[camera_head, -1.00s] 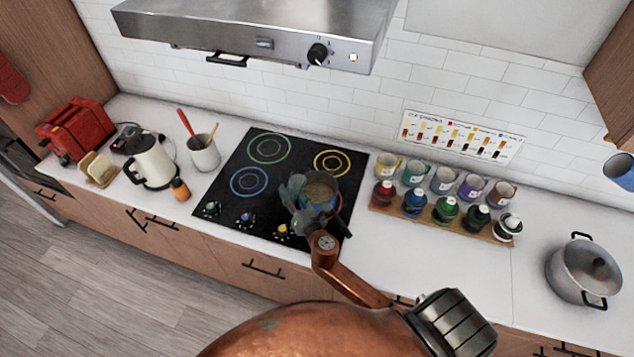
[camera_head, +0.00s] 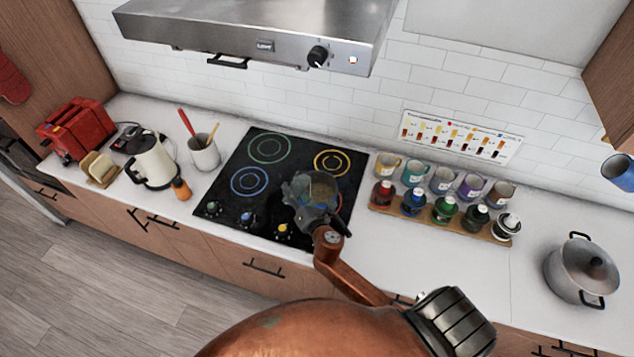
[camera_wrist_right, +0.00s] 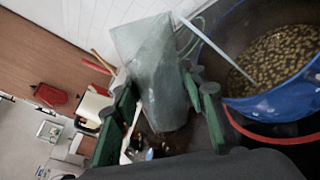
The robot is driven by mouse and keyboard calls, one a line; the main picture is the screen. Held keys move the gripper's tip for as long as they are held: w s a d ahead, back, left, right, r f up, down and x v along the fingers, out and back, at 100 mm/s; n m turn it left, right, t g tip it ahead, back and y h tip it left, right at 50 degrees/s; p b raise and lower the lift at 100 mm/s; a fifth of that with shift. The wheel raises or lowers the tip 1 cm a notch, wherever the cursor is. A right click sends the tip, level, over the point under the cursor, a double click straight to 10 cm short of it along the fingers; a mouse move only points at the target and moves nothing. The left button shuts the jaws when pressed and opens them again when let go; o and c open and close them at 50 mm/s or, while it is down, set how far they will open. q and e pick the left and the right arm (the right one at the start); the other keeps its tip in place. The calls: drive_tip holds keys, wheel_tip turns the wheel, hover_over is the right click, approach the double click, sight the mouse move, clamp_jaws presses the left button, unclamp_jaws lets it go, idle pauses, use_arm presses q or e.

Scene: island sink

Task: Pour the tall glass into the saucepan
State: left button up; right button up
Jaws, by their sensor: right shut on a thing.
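The tall glass (camera_wrist_right: 155,75) is pale, translucent and greenish. My right gripper (camera_head: 306,203) is shut on it, with a green finger on each side in the right wrist view (camera_wrist_right: 160,110). The glass leans in that view; I cannot tell what it holds. The blue saucepan (camera_wrist_right: 275,104) is right beside the glass and contains a brownish, grainy mass. In the head view the saucepan sits at the hob's front right, partly hidden by my gripper and the glass. My left gripper is not in view.
The black hob (camera_head: 245,210) has coloured rings, with several knobs in front. A wooden rack (camera_head: 440,225) of mugs and bottles stands right of it. A lidded grey pot (camera_head: 580,272) is further right. A kettle (camera_head: 152,160) and utensil crock (camera_head: 204,154) stand left. The range hood (camera_head: 250,35) hangs above.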

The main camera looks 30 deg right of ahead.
drive_tip(key=shift+r+m+p, duration=0.45)
drive_tip(key=shift+m+p, duration=0.05)
drive_tip(key=shift+p, duration=0.2)
drive_tip(key=shift+a+f+m+g+y+p, duration=0.2)
drive_tip(key=shift+m+y+p, duration=0.1)
drive_tip(key=shift+m, duration=0.4)
drive_tip(key=shift+a+f+m+g+y+p, duration=0.1)
drive_tip(key=shift+f+m+g+y+p, duration=0.15)
drive_tip(key=shift+m, duration=0.45)
idle(1.2)
drive_tip(key=shift+d+r+m+y+p, duration=0.1)
drive_tip(key=shift+r+m+y+p, duration=0.25)
drive_tip(key=shift+r+m+p, duration=0.4)
idle(0.5)
drive_tip(key=shift+w+d+f+m+p, duration=0.1)
drive_tip(key=shift+d+f+m+p, duration=0.25)
drive_tip(key=shift+d+m+p, duration=0.35)
idle(0.5)
drive_tip(key=shift+d+r+m+y+p, duration=0.25)
drive_tip(key=shift+r+m+y+p, duration=0.3)
drive_tip(key=shift+p, duration=0.6)
